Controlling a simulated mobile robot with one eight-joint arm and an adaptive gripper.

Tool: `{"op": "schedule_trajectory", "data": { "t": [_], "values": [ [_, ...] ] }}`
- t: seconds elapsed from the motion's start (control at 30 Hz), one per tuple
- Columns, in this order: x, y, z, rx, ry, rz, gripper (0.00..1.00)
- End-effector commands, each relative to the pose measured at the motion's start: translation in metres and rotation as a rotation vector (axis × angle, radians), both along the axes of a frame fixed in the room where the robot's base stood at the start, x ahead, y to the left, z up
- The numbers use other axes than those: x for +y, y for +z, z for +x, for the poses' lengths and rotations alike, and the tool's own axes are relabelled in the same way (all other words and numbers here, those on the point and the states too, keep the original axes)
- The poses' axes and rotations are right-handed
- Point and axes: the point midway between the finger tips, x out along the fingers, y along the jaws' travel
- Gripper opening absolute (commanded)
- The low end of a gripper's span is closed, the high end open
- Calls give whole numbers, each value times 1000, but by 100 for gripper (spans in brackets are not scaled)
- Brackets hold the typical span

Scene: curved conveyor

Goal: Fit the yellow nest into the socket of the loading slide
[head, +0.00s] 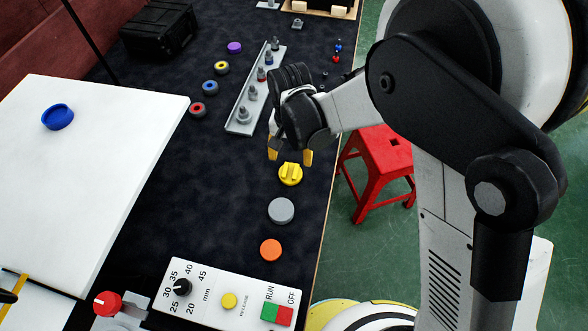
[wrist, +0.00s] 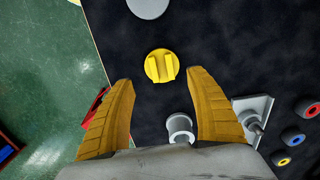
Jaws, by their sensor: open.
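The yellow nest (head: 290,174) is a round disc with raised parallel ribs, lying flat on the dark table near its right edge. It also shows in the wrist view (wrist: 161,66), just beyond my fingertips. My gripper (head: 290,156) is open and empty, with its yellow fingers pointing down close to the nest. In the wrist view my gripper (wrist: 161,82) has its fingers wide apart, with the nest ahead of the gap and apart from both. I cannot clearly identify the loading slide or its socket; a grey metal part (head: 133,308) at the bottom left is partly cut off.
A grey disc (head: 281,210) and an orange disc (head: 270,250) lie nearer. A control panel (head: 215,302) stands at the front, a white board (head: 90,150) at left. A pegged plate (head: 240,118) and several rings lie behind. A red stool (head: 378,160) stands off the table.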

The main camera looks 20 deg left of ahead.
Motion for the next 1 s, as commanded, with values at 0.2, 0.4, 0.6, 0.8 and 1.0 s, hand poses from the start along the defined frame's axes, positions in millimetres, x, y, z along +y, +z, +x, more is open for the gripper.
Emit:
{"op": "schedule_trajectory", "data": {
  "t": [0.2,0.4,0.6,0.8,1.0],
  "values": [
    [0,-32,1,-1,0,0,65],
    [2,-56,4,-1,0,0,65],
    [3,-82,5,-1,0,1,65],
    [3,-81,4,-1,0,1,65],
    [3,-81,4,-1,0,1,11]
  ]
}}
